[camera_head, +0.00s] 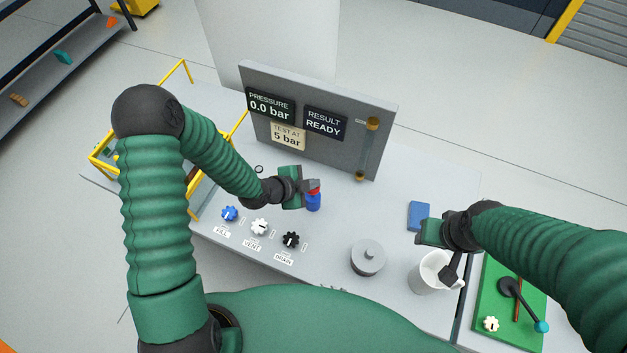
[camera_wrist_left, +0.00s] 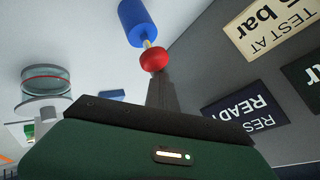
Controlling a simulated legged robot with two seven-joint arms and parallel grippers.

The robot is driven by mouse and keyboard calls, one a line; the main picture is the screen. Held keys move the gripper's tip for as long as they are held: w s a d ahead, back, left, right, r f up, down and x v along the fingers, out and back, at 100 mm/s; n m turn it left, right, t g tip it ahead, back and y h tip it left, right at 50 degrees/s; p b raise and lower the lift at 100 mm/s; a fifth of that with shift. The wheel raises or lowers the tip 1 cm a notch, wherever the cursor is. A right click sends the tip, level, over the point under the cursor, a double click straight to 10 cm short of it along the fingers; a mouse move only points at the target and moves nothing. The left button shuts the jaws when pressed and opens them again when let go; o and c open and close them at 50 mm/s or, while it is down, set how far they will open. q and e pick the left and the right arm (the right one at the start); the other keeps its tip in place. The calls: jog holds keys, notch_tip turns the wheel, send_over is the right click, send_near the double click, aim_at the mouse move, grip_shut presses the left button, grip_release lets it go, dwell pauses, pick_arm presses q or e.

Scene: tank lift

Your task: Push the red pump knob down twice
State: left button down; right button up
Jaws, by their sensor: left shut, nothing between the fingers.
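The red pump knob (camera_wrist_left: 155,60) sits on a thin stem above the blue pump body (camera_wrist_left: 134,22) in the left wrist view. In the head view the red knob (camera_head: 314,189) shows beside my left fingertips, and the blue body (camera_head: 313,203) stands upright on the bench. My left gripper (camera_head: 311,185) is shut and empty. Its dark fingers (camera_wrist_left: 160,92) reach to the knob in the wrist view; I cannot tell whether they touch it. The knob appears raised on its stem. My right gripper (camera_head: 440,255) is by a white jug; its fingers are unclear.
A grey panel (camera_head: 350,90) behind reads pressure 0.0 bar, result READY, test at 5 bar. Blue FILL (camera_head: 229,213), white VENT (camera_head: 259,226) and black DRAIN (camera_head: 290,239) knobs stand in front. A grey lidded cylinder (camera_head: 368,258), white jug (camera_head: 425,272) and blue block (camera_head: 418,215) lie right.

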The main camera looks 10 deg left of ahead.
pick_arm(q)
jog(key=shift+a+r+p, duration=0.25)
jog(key=shift+r+p, duration=0.2)
jog(key=shift+r, duration=0.25)
jog(key=shift+a+r+p, duration=0.25)
jog(key=shift+r+p, duration=0.2)
jog(key=shift+r, duration=0.2)
jog(key=shift+d+r+p, duration=0.1)
jog(key=shift+r+p, duration=0.45)
jog(key=shift+r, duration=0.1)
notch_tip(320, 180, up, 4)
jog(key=p, duration=0.2)
jog(key=shift+f+p, duration=0.15)
jog(key=shift+p, duration=0.2)
dwell(1.1)
